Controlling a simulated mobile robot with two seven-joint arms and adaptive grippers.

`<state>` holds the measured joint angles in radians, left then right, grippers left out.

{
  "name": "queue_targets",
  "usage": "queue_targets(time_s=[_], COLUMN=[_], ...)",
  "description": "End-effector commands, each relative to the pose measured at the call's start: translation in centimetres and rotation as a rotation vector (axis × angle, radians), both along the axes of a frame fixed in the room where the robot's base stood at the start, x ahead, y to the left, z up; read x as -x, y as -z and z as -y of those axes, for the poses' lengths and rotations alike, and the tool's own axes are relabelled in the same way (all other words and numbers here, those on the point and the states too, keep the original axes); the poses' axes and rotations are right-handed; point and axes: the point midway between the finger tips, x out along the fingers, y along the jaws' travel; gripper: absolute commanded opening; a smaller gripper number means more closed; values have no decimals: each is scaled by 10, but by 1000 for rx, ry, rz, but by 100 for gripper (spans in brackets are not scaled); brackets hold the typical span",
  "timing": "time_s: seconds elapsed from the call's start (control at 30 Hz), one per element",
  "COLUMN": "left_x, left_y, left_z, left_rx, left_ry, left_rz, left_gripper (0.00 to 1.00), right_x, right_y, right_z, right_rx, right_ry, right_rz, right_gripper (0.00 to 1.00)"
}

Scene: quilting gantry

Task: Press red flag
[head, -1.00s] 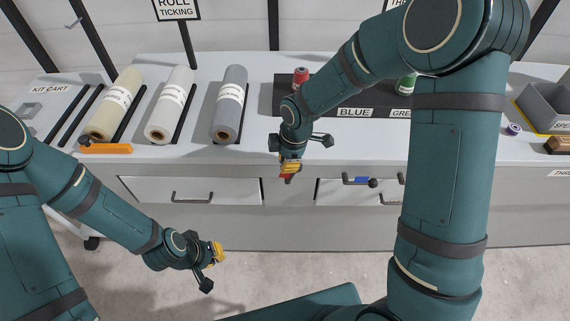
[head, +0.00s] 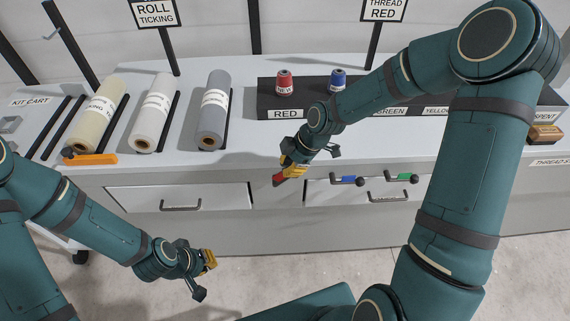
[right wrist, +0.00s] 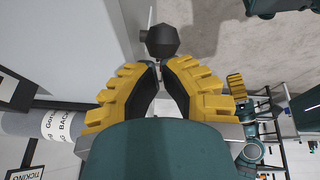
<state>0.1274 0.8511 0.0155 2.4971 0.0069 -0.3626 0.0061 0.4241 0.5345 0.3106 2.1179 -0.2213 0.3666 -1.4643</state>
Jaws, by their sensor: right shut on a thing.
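The red flag (head: 280,180) is at the front face of the counter, left of the blue flag (head: 345,180) and the green flag (head: 400,177). My right gripper (head: 292,169) is at the red flag, with its yellow fingers shut on it; the fingers hide part of the flag. In the right wrist view my right gripper (right wrist: 160,80) has its fingertips close together, and a black knob (right wrist: 162,41) shows just beyond them. My left gripper (head: 210,260) hangs low in front of the drawers, away from the flags; its finger gap is not clear.
A black rack (head: 270,112) with red (head: 284,84) and blue (head: 338,80) thread spools stands on the counter behind my right arm. Fabric rolls (head: 213,115) lie at left, near an orange-handled tool (head: 92,159). Drawers (head: 180,198) line the front. The floor is clear.

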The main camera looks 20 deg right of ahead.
Motion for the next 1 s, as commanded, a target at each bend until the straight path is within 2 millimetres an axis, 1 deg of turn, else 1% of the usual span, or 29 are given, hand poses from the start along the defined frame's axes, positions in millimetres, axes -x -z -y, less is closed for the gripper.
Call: queue_targets(time_s=[0.03, 0.2, 0.37, 0.63, 1.0], left_x=[0, 0, 0, 1, 2], left_y=[0, 0, 1, 4, 7], left_z=[0, 0, 0, 0, 0], left_rx=[0, 0, 0, 0, 1], left_ry=[0, 0, 0, 2, 4], left_rz=[0, 0, 0, -2, -5], left_gripper=[0, 0, 0, 0, 0], right_x=[1, 2, 3, 6, 8], right_y=[2, 4, 7, 17, 27], right_z=[3, 7, 9, 19, 26], right_rx=[-20, -80, -74, -73, -73], right_ry=[7, 6, 0, 1, 0], right_rz=[1, 19, 20, 20, 21], right_gripper=[0, 0, 0, 0, 0])
